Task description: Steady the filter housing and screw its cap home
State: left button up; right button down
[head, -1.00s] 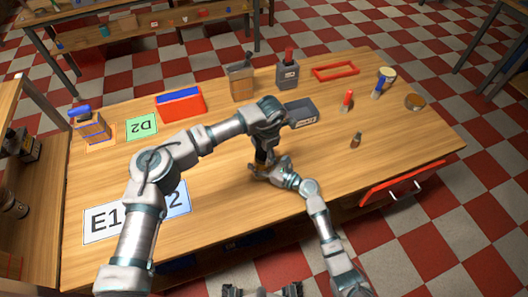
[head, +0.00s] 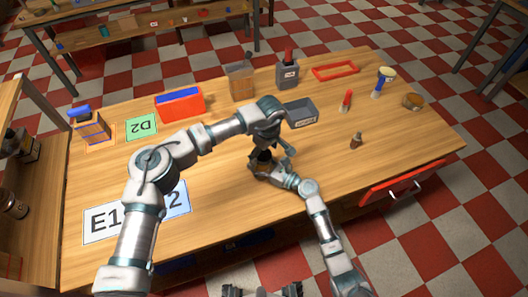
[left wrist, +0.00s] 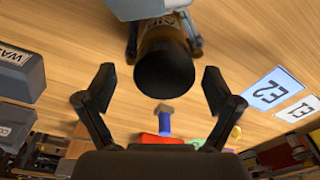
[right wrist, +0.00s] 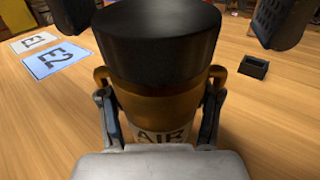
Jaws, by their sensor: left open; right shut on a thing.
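The filter housing is an amber body marked AIR (right wrist: 150,108) with side lugs. A wide black cap (right wrist: 158,40) sits on top of it, and the cap also shows in the left wrist view (left wrist: 165,72). I cannot tell whether the cap is fully seated. My right gripper (right wrist: 160,95) is shut on the housing, with one finger on each side below the cap. My left gripper (left wrist: 160,88) is open, its fingers spread to either side of the cap and apart from it. In the head view my left arm partly hides the housing (head: 262,156).
A grey labelled box (head: 301,113) stands just behind the grippers. Blue E2 (right wrist: 55,60) and white E1 cards lie left on the table. A red bin (head: 180,105), a red frame (head: 336,70) and small items stand farther back.

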pick_arm(q)
jog(key=shift+r, duration=0.1)
notch_tip(320, 180, up, 12)
jog(key=d, duration=0.1)
jog(key=shift+s+f, duration=0.2)
jog(key=shift+s, duration=0.05)
pick_arm(e)
jog(key=shift+c, duration=0.8)
grip_release()
jog(key=shift+d, duration=0.1)
jog(key=v, duration=1.2)
jog(key=shift+w+d, duration=0.1)
pick_arm(q)
jog(key=shift+f, duration=0.1)
pick_arm(e)
jog(key=shift+f, duration=0.1)
